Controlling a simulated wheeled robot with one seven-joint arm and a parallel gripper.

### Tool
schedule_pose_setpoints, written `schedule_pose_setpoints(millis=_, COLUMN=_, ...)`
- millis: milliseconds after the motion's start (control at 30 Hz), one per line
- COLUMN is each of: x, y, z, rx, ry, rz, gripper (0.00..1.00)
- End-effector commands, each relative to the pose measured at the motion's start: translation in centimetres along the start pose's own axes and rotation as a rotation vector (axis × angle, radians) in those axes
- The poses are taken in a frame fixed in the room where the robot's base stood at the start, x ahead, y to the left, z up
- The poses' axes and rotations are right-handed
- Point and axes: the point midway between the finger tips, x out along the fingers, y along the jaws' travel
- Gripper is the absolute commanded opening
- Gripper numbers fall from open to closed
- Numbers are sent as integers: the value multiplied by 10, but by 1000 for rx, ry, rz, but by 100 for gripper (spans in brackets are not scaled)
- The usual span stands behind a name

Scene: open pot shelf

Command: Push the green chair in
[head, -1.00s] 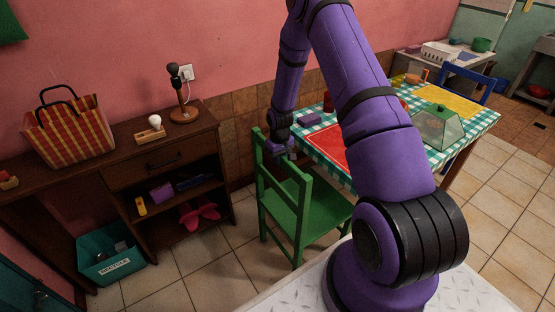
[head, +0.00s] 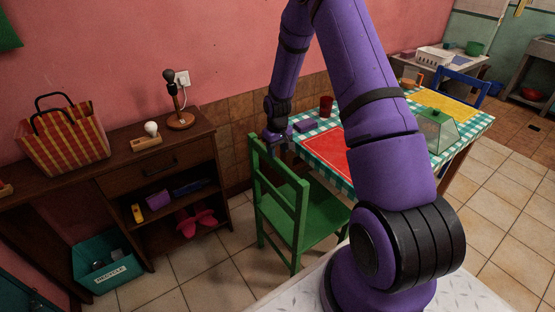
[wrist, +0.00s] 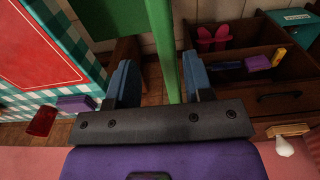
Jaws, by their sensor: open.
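The green chair (head: 300,230) stands upright at the near left side of the table (head: 345,185), its slatted back toward the drawer unit. I cannot tell how far its seat reaches under the table. My gripper (head: 273,136) is at the top of the chair's back, on the wall side. In the wrist view my gripper (wrist: 160,82) is open, its two blue fingers apart. A green bar of the chair (wrist: 165,45) runs between the fingers in the picture. Contact cannot be told. Part of the seat shows at the upper left.
A red placemat (head: 335,152), a purple block (head: 304,125) and a red cup (head: 326,106) are on the table near my gripper.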

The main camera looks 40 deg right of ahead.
Motion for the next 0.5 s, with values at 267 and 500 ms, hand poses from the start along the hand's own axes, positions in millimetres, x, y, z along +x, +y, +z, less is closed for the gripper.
schedule_pose_setpoints(millis=267, x=-37, y=1, z=0, rx=0, ry=0, rz=1, gripper=47)
schedule_pose_setpoints(millis=500, x=-43, y=1, z=1, rx=0, ry=-2, rz=1, gripper=47)
